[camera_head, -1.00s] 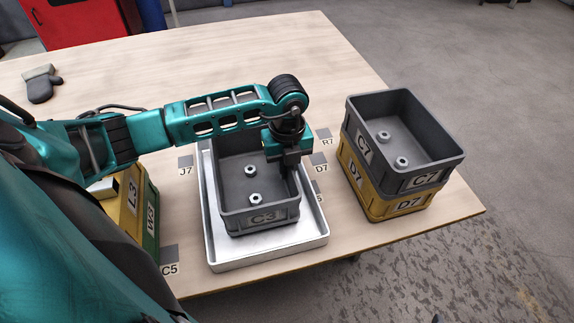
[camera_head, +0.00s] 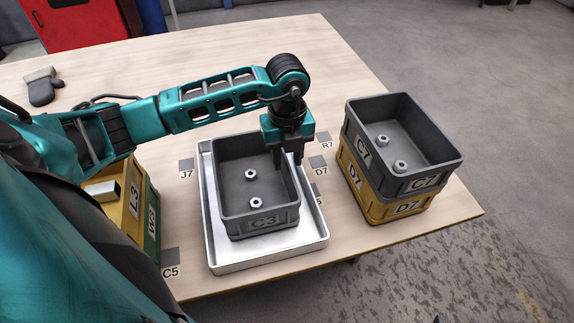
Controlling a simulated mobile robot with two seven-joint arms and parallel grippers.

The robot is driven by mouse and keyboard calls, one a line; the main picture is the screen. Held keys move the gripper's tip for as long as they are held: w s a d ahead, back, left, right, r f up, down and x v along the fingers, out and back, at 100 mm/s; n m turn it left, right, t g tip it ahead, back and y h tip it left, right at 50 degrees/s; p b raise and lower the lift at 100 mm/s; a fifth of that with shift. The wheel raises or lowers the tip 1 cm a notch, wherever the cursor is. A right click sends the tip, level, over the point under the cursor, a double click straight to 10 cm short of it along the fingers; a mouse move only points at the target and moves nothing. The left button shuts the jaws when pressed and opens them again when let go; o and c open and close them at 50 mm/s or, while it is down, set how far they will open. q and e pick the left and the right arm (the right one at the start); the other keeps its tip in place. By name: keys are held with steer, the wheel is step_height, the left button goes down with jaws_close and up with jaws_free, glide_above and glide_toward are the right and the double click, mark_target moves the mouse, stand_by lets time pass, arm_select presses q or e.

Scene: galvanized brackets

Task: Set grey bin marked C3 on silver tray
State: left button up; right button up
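The grey bin marked C3 (camera_head: 261,222) sits upright inside the silver tray (camera_head: 270,256), with two hex nuts on its floor. My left gripper (camera_head: 289,162) is over the bin's right wall, near its far right corner. Its two fingers are spread apart with nothing between them, and they look clear of the rim. My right gripper does not show.
At right, a grey bin marked C7 (camera_head: 423,182) is stacked on a yellow bin marked D7 (camera_head: 405,208). At left, yellow bin L3 (camera_head: 134,200) and green bin W3 (camera_head: 152,222) are partly hidden by my arm. A dark mitt (camera_head: 42,86) lies at the far left.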

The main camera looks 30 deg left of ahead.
arm_select(q)
step_height(320, 180, up, 6)
steer(key=shift+r, duration=0.25)
steer(key=shift+r+p, duration=0.3)
steer(key=shift+r, duration=0.15)
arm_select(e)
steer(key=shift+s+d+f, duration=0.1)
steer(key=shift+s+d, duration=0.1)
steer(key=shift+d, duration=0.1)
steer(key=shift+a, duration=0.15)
